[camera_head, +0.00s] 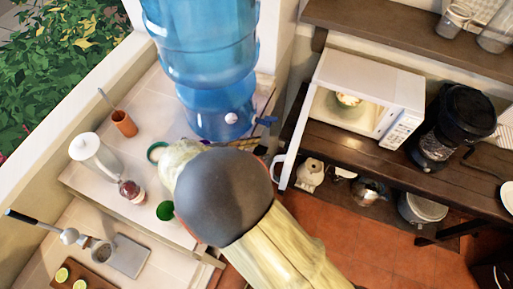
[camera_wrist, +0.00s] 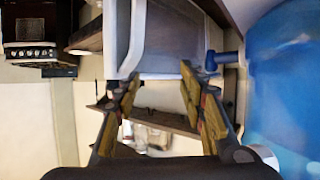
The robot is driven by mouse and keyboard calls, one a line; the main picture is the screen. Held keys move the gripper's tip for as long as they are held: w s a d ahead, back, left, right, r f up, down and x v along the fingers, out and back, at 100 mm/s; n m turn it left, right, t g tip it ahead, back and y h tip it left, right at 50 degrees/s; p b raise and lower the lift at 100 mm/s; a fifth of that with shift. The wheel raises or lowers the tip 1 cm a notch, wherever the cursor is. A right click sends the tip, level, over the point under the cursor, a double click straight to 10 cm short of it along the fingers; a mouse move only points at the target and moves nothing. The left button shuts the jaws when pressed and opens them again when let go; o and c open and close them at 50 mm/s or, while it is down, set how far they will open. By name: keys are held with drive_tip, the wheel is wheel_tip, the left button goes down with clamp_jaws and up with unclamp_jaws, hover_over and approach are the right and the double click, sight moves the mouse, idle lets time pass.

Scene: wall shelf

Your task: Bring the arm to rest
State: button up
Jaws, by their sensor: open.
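My gripper (camera_wrist: 159,76) shows in the wrist view with its two padded fingers spread apart and nothing held between them. The microwave's white open door (camera_wrist: 124,38) stands just beyond the fingertips; I cannot tell whether they touch it. In the head view my arm reaches up from the bottom to the middle, and its rounded grey link hides the gripper. The arm is over the gap between the tiled counter (camera_head: 72,178) and the wooden shelf.
A blue water dispenser (camera_head: 205,60) stands close beyond the arm; its tap (camera_wrist: 225,60) is near the right finger. The microwave (camera_head: 375,80) is open, with a pale item (camera_head: 348,99) inside. A coffee maker (camera_head: 452,125) stands right. Red floor (camera_head: 390,240) is clear lower right.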

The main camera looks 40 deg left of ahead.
idle(0.4)
drive_tip(key=w+r+y+b, duration=0.25)
drive_tip(key=w+r, duration=0.25)
drive_tip(key=w, duration=0.4)
drive_tip(key=w+r+y+b, duration=0.2)
drive_tip(key=w+r+y, duration=0.25)
drive_tip(key=w, duration=0.45)
drive_tip(key=w+d+r+n+y+b, duration=0.3)
drive_tip(key=w+d+r+y+b, duration=0.1)
drive_tip(key=d+r, duration=0.65)
drive_tip(key=s+d+f+g+h+b, duration=0.2)
drive_tip(key=s+d, duration=0.6)
drive_tip(key=d, duration=0.4)
drive_tip(key=s+d+f+g+h+b, duration=0.2)
drive_tip(key=s+d+f, duration=0.3)
drive_tip(key=s+d, duration=0.3)
drive_tip(key=s+d+f+n+g+h+b, duration=0.1)
drive_tip(key=s+d+f+g+b, duration=0.1)
drive_tip(key=s+d, duration=0.7)
drive_tip(key=d+f, duration=0.1)
drive_tip(key=d, duration=0.7)
drive_tip(key=shift+f+g+h+b, duration=0.3)
drive_tip(key=shift+f+h, duration=0.05)
drive_tip(key=shift+h, duration=0.05)
